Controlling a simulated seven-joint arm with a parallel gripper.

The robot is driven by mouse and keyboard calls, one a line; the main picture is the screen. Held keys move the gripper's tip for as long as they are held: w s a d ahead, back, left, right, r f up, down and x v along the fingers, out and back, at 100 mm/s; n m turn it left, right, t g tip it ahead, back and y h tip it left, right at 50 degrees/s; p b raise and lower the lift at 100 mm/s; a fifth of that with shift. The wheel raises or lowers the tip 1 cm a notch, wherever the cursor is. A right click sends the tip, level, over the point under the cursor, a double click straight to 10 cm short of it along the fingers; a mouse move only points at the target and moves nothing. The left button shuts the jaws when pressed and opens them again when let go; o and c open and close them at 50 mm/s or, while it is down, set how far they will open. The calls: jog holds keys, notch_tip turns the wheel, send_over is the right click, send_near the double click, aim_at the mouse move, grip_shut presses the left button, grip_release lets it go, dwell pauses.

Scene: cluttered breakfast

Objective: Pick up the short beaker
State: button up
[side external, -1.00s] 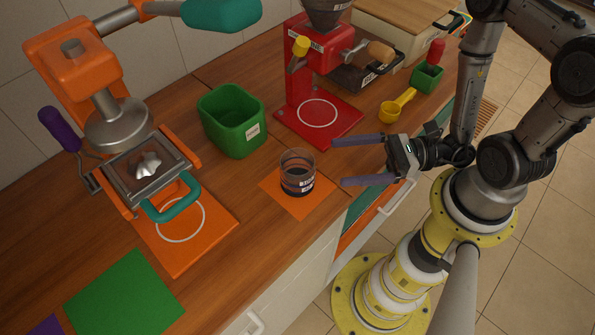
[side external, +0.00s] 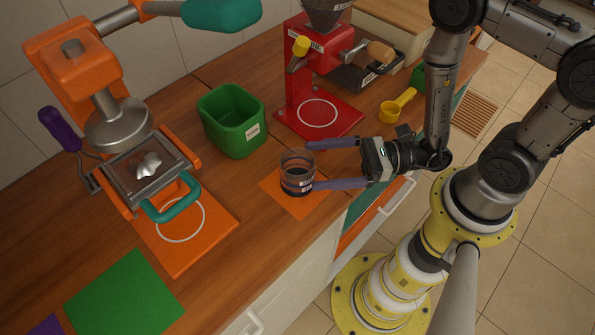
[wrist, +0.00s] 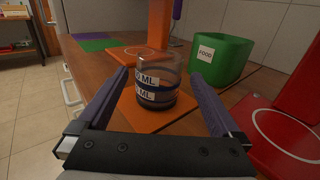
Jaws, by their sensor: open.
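The short beaker (side external: 297,178) is a clear cup with dark contents and white labels. It stands upright on an orange square mat (side external: 283,200) near the counter's front edge. In the wrist view the beaker (wrist: 157,88) shows its measure labels and sits ahead, between the lines of the two fingers. My gripper (side external: 311,165) is open, with its purple fingertips at the beaker's right side, one toward the back and one toward the front. In the wrist view my gripper (wrist: 160,78) has its fingers spread on either side of the beaker, holding nothing.
A green food bin (side external: 232,122) stands behind the beaker to the left. An orange press (side external: 180,215) is at left, and a red grinder (side external: 318,100) with its base is behind. A yellow scoop (side external: 397,105) lies at the right. A green mat (side external: 125,292) lies front left.

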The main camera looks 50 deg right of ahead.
aim_at(306, 166)
jog(key=shift+x, duration=1.7)
jog(key=c, duration=1.3)
jog(key=shift+o, duration=0.2)
notch_tip(306, 166, up, 10)
